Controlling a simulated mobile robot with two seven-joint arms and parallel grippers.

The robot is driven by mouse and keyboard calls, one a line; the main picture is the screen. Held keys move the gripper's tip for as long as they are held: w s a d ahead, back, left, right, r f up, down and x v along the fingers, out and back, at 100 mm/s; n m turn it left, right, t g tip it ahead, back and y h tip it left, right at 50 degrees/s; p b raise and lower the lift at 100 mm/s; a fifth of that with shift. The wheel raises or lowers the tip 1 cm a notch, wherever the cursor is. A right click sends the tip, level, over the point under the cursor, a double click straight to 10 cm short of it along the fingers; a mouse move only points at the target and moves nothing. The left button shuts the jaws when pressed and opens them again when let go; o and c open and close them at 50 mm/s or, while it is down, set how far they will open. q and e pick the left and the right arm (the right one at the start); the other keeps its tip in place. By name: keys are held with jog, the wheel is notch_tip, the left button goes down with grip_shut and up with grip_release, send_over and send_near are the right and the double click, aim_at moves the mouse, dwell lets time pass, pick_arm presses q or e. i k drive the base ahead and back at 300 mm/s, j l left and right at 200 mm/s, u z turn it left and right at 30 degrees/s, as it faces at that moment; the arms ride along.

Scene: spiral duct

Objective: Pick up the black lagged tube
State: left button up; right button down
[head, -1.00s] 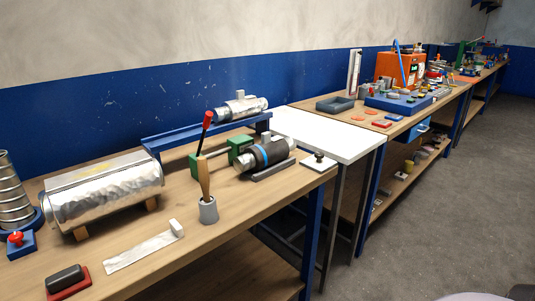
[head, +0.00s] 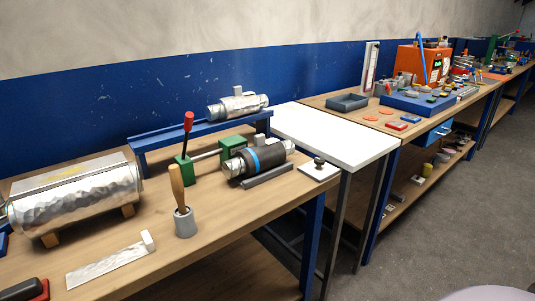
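The black lagged tube (head: 259,157) lies on the wooden bench, with a blue band round its middle and silvery ends. A dark bar (head: 267,176) lies along its front side, and green blocks (head: 233,146) stand at its back left. I cannot tell whether the tube touches them. Neither of my grippers shows in the head view.
A grey cup with a wooden-handled tool (head: 185,222) and a red-handled lever (head: 188,123) stand left of the tube. A foil-covered cylinder (head: 75,196) lies further left. A silver tube (head: 237,105) sits behind on a blue rail (head: 165,137). A white table (head: 335,140) adjoins at the right.

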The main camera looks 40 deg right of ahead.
aim_at(246, 162)
jog(key=l+u, duration=0.25)
jog(key=l, duration=2.95)
jog(key=i, duration=0.1)
